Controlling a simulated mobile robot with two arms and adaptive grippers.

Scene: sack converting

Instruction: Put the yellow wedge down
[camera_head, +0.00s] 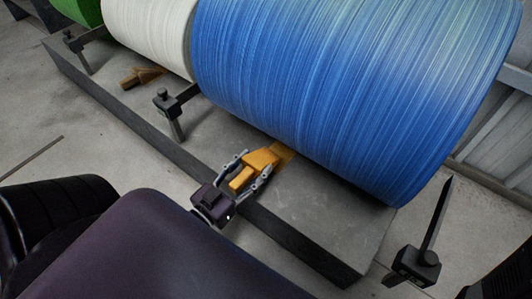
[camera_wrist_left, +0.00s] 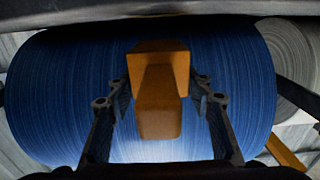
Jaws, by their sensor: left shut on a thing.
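The yellow wedge (camera_head: 262,158) is at the lower front of the big blue roll (camera_head: 340,85), over the grey platform. Its block-shaped handle points back toward my left gripper (camera_head: 254,165), whose fingers lie on both sides of it and are shut on it. In the left wrist view the wedge (camera_wrist_left: 160,65) sits between the two fingers (camera_wrist_left: 165,105), with the blue roll (camera_wrist_left: 60,95) filling the background. I cannot tell whether the wedge touches the roll or the platform. My right gripper is not in view.
The grey platform (camera_head: 330,215) has a dark front edge. A white roll (camera_head: 150,35) and a green roll (camera_head: 78,10) stand farther left. Another wedge (camera_head: 143,77) lies by the white roll. Black posts (camera_head: 173,110) (camera_head: 418,260) stand either side of my gripper.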

